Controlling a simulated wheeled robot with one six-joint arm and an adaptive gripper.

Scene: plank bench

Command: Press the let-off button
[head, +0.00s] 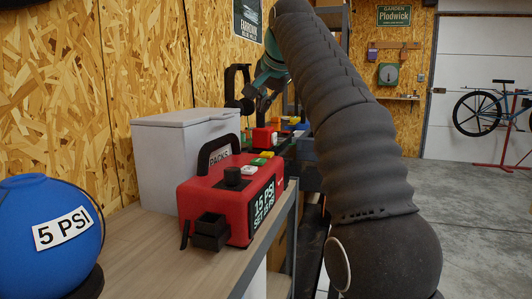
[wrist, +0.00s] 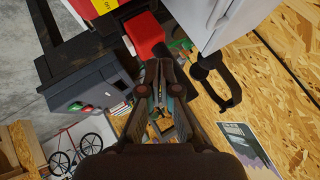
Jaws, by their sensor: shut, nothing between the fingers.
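A red pump box (head: 212,195) with a black handle stands on the bench, its dark panel reading "15 PSI SET". A white button (head: 249,170), a green button (head: 258,161) and a yellow one (head: 266,154) sit along its top, beside a black knob (head: 233,176). I cannot read any let-off label. A blue ball (head: 45,225) marked "5 PSI" is at the left.
A pale grey bin (head: 165,160) stands behind the pump box, against the board wall. A smaller red box (head: 264,138) is farther along. A dark grey box (wrist: 88,88) with red and green buttons shows in the wrist view. The bench front (head: 150,262) is bare.

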